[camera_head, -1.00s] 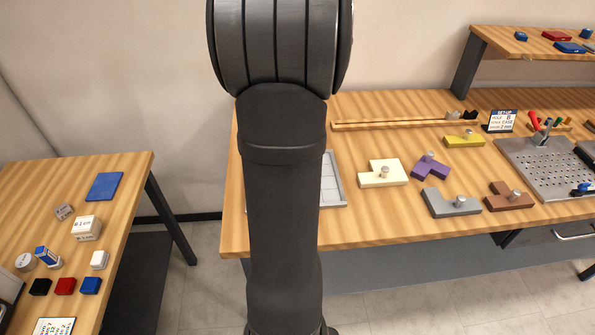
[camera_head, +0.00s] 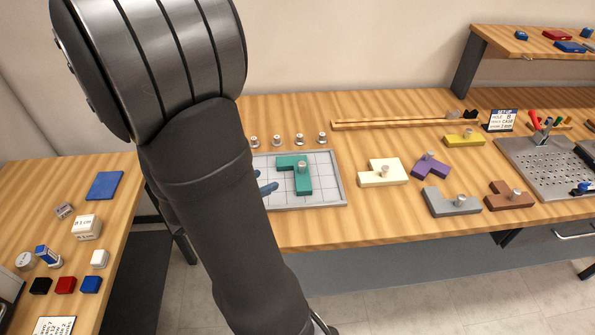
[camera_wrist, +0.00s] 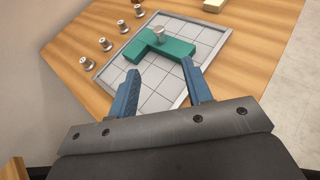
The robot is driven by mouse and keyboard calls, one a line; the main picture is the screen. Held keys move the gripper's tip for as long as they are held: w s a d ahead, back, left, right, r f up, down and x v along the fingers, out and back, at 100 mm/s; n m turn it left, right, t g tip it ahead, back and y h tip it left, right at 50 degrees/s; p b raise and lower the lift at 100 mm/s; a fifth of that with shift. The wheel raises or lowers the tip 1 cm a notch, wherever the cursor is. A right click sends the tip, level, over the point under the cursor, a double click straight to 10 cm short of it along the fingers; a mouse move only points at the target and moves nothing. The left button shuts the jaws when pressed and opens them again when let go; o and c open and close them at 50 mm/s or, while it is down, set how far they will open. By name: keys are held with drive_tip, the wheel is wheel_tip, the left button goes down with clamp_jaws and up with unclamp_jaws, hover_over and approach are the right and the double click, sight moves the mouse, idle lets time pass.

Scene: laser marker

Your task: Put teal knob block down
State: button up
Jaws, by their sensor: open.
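The teal knob block (camera_head: 292,170) lies flat on the gridded grey tray (camera_head: 325,200), inside its rim, with its metal knob upward. The wrist view also shows the teal block (camera_wrist: 178,48) on the tray (camera_wrist: 150,100). My gripper (camera_wrist: 162,80) is open and empty. Its two blue fingers point toward the block in the wrist view, with the block just beyond the fingertips. In the head view the fingers (camera_head: 266,182) show to the left of the block, partly hidden by my arm. The left part of the tray is hidden by my arm.
Several loose metal knobs (camera_head: 277,140) stand behind the tray. To its right are a cream block (camera_head: 376,177), a purple block (camera_head: 420,170), a grey block (camera_head: 440,208), a brown block (camera_head: 495,201) and a yellow block (camera_head: 455,141). A perforated metal plate (camera_head: 535,180) lies farther right.

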approach(300, 164)
drive_tip(key=x, duration=0.4)
drive_tip(key=shift+w+d+f, duration=0.15)
drive_tip(key=shift+d+f, duration=0.15)
drive_tip(key=shift+f, duration=0.05)
drive_tip(key=shift+x, duration=2.95)
drive_tip(key=shift+w+r, duration=0.1)
drive_tip(key=shift+r, duration=0.05)
drive_tip(key=shift+c, duration=0.5)
clamp_jaws()
